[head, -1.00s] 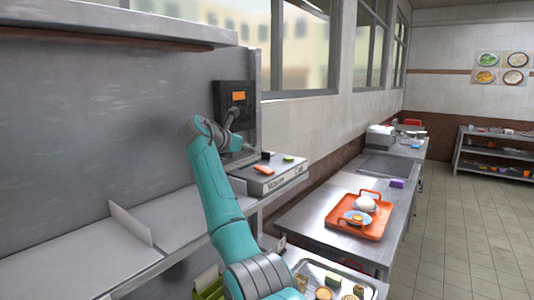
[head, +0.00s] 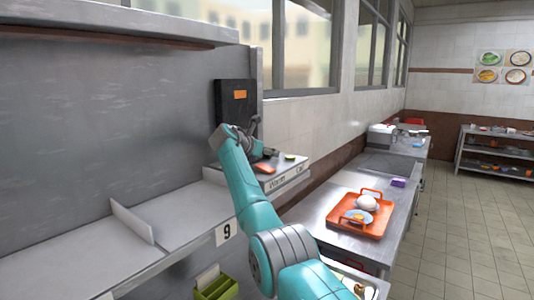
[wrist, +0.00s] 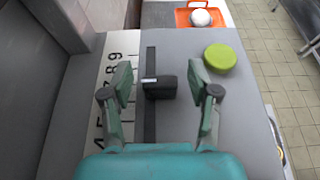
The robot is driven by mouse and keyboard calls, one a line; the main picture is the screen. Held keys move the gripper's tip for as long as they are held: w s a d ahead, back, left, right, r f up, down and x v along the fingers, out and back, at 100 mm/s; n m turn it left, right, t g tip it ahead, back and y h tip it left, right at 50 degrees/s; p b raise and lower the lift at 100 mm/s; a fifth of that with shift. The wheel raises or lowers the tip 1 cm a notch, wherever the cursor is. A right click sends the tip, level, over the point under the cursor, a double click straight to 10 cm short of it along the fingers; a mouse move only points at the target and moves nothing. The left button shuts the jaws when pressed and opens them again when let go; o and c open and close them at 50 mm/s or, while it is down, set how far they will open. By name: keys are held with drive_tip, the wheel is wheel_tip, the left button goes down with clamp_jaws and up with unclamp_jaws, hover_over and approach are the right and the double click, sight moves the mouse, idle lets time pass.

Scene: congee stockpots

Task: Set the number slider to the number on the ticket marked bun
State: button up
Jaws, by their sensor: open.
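The number slider's black knob (wrist: 160,87) sits on a dark track (wrist: 150,125) in the wrist view. A white number strip (wrist: 118,45) runs along the track's left side; 9 and 8 read near its far end, and lower numbers are partly hidden by a finger. My gripper (wrist: 161,76) is open, one finger on each side of the knob, with gaps to both. In the head view my gripper (head: 252,128) is over the control box (head: 285,181), and the knob is hidden.
A round green button (wrist: 220,57) lies right of the knob. A black panel with an orange screen (head: 239,94) stands behind the box. An orange tray (head: 371,230) is on the counter to the right. Green bins (head: 215,287) are below the shelf.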

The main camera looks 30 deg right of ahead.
clamp_jaws()
drive_tip(key=shift+a, duration=0.25)
drive_tip(key=shift+s+a, duration=0.2)
drive_tip(key=shift+d, duration=0.15)
unclamp_jaws()
drive_tip(key=shift+w, duration=0.1)
drive_tip(key=v, duration=1.2)
